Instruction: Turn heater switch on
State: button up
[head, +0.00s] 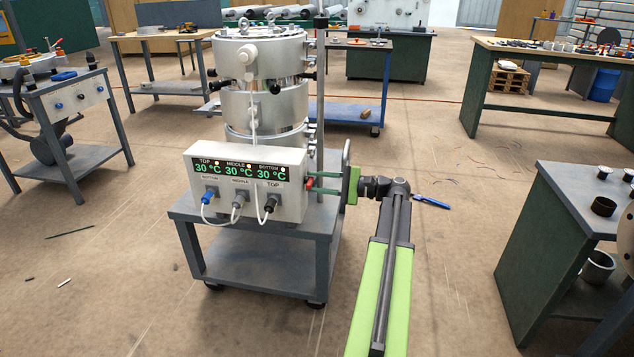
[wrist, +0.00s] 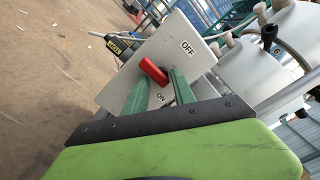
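The heater switch is a red lever (head: 309,183) on the right side of the grey control box (head: 247,199). My gripper (head: 313,182) reaches in from the right of the box. In the wrist view my gripper's (wrist: 160,82) two green fingers stand apart, with the lever at or between their tips. Whether a finger touches the lever cannot be told. The box's displays each read 30 °C.
The box sits on a grey cart (head: 262,257) below a metal barrel (head: 265,100). Cables hang from the box front. A vertical handle (head: 345,160) stands behind my gripper. A green-sided bench (head: 555,245) is at right, with open floor before it.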

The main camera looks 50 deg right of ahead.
jog(key=shift+o, duration=0.7)
jog(key=v, duration=1.7)
jog(key=shift+s, duration=0.15)
jog(key=shift+d, duration=0.1)
